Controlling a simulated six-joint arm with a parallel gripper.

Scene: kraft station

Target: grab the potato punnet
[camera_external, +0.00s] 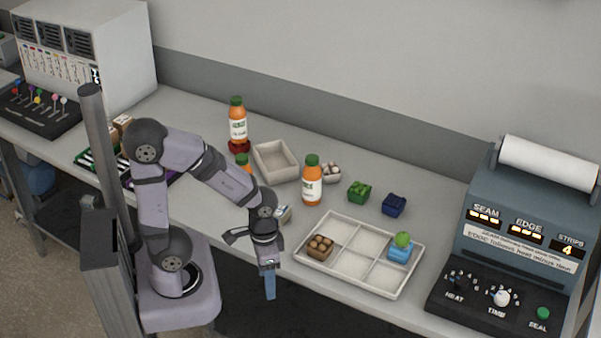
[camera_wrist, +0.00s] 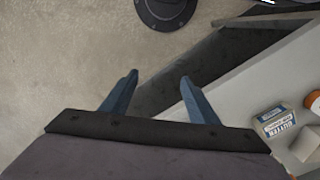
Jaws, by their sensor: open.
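My gripper (camera_external: 269,285) hangs pointing down at the table's front edge, left of the tray and apart from the punnet. In the wrist view my gripper (camera_wrist: 159,77) has its two blue fingers spread with nothing between them. The punnet does not show in the wrist view.
A butter carton (camera_wrist: 277,122) lies near my gripper. A blue punnet with a green item (camera_external: 400,249) sits in the tray's right side. An orange bottle (camera_external: 312,182) stands behind the tray. Green (camera_external: 359,191) and dark blue (camera_external: 394,205) punnets stand farther back. A sealing machine (camera_external: 520,235) bounds the right.

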